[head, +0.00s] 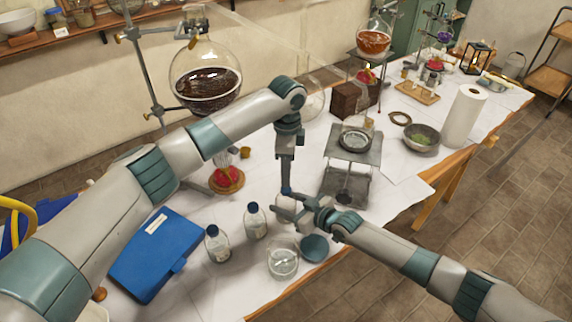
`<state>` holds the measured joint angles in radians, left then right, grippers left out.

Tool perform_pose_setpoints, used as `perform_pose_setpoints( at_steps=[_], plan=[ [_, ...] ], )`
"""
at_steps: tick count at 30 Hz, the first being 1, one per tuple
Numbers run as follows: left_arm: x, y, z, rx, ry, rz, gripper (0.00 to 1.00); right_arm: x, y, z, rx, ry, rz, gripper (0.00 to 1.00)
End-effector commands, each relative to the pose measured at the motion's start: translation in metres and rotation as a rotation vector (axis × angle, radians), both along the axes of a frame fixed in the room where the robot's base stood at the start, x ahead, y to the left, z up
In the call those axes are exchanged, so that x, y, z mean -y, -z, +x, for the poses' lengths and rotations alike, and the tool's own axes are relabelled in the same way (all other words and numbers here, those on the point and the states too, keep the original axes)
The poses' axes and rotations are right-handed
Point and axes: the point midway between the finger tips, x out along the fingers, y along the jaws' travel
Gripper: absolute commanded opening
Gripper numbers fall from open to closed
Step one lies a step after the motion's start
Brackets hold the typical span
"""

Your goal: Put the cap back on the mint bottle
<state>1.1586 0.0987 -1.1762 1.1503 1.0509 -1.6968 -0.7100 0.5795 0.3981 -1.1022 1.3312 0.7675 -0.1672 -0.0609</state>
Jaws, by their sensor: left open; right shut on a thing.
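A small clear bottle (286,216) stands at the front middle of the table, mostly hidden behind my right gripper. I cannot read its label. My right gripper (285,206) is shut on this bottle from the right. My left gripper (287,184) points straight down just above the bottle, with its jaws open. A small blue cap (287,191) shows at the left gripper's fingertips, over the bottle's mouth. I cannot tell whether it sits on the neck. Two similar bottles with dark blue caps, one nearer (218,246) and one farther (255,223), stand to the left.
A glass beaker (283,264) and a teal dish (315,248) stand close in front of the grippers. A blue case (155,254) lies at left. A metal stand (346,183) is behind at right. A large round flask (205,83) stands behind my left arm.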

Motion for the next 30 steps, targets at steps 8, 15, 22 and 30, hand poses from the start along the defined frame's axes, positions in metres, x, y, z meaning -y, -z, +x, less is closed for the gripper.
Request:
perform_pose_setpoints(
  at_steps=[8, 15, 22, 30],
  plan=[
    [0.0, -0.003, 0.0, 0.001, -0.426, -0.001, 0.4, 0.0, 0.0, 0.0, -0.001, 0.0, -0.001, 0.0],
    [0.0, -0.006, 0.0, 0.0, -0.794, -0.001, 0.4, 0.0, 0.0, 0.0, -0.001, 0.0, -0.001, 0.0],
    [0.0, -0.009, 0.0, 0.0, -1.149, -0.001, 0.4, 0.0, 0.0, 0.0, -0.001, 0.0, -0.001, 0.0],
    [-0.001, -0.012, 0.0, 0.0, -1.566, -0.001, 0.4, 0.0, 0.0, 0.0, -0.001, 0.0, -0.001, 0.0]
  ],
)
